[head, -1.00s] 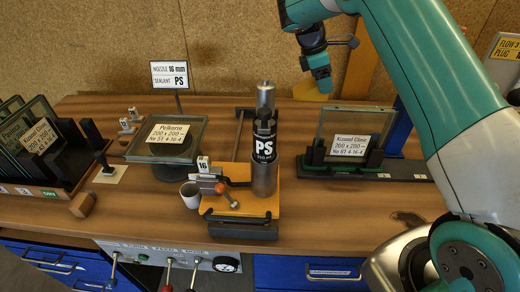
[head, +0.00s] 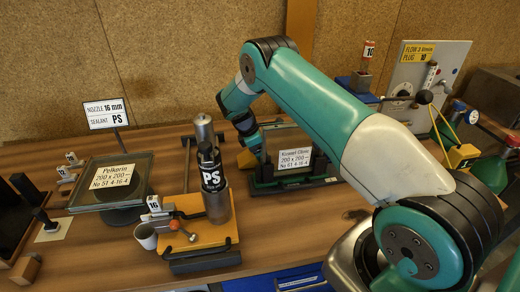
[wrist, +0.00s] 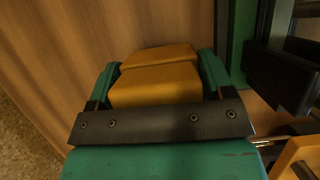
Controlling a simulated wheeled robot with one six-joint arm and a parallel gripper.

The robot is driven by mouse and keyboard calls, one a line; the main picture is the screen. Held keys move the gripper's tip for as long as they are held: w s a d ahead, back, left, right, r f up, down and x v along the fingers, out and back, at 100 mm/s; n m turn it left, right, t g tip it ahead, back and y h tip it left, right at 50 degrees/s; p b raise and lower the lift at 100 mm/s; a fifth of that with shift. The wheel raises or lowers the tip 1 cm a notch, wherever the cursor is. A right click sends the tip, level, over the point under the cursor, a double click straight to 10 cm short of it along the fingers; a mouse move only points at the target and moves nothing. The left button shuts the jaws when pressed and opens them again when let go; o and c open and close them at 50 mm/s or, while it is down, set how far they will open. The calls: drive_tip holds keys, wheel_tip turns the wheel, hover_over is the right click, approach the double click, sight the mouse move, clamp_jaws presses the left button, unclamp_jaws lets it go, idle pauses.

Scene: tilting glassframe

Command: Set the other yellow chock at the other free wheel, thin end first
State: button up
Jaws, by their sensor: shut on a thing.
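My gripper (wrist: 157,76) is shut on a yellow chock (wrist: 155,86), with one green finger on each side of it. The chock shows as a blocky yellow piece with a crease across it. Which end is thin I cannot tell. In the wrist view bare wood lies ahead of and left of the chock. I cannot make out any wheel in either view.
The glass unit (head: 295,148) stands close to my gripper's right; its green and black holder (wrist: 280,75) shows in the wrist view. The orange board (head: 205,235) bears a PS cartridge (head: 214,185). A yellow block (head: 462,155) sits far right.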

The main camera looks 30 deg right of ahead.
drive_tip(key=shift+f, duration=0.45)
drive_tip(key=shift+f, duration=0.1)
drive_tip(key=o, duration=1.2)
drive_tip(key=shift+c, duration=0.2)
